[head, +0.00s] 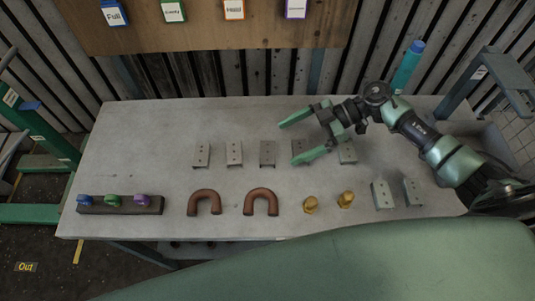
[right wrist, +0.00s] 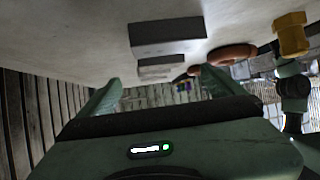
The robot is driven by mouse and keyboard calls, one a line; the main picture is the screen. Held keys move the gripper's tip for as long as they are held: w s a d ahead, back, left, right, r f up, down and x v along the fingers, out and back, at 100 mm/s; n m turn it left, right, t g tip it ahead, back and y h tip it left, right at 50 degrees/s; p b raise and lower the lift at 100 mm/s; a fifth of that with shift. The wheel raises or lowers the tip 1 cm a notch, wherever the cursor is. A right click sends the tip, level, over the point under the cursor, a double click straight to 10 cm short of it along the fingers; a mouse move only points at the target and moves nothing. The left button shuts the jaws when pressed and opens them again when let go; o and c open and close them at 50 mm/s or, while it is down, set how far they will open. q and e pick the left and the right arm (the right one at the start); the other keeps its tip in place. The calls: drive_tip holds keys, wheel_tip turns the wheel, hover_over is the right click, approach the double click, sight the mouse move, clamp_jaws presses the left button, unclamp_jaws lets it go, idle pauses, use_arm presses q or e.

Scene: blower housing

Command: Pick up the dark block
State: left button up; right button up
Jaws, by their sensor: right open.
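The dark block (head: 120,205) is a long, low bar lying at the front left of the grey table (head: 125,150). Blue (head: 84,200), green (head: 112,200) and purple (head: 141,200) knobs sit on its top. My right gripper (head: 291,142) is open, with nothing held, over the middle of the table near the row of small metal plates, well to the right of the block and farther back. Its two fingers also show in the right wrist view (right wrist: 195,86), where I cannot make out the block clearly. My left gripper is not in view.
Several metal plates (head: 234,154) stand in a row, with more at front right (head: 383,194). Two brown U-shaped pipes (head: 205,201) and two brass fittings (head: 310,204) lie along the front. The table's back left is bare.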

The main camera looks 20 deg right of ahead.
sight(267, 151)
drive_tip(key=x, duration=0.2)
drive_tip(key=p+x, duration=0.2)
drive_tip(key=x, duration=0.1)
drive_tip(key=shift+a+r, duration=0.1)
drive_tip(key=shift+a, duration=0.3)
drive_tip(key=shift+a+f, duration=0.3)
drive_tip(key=shift+a, duration=0.05)
drive_tip(key=c, duration=1.6)
drive_tip(key=shift+w, duration=0.1)
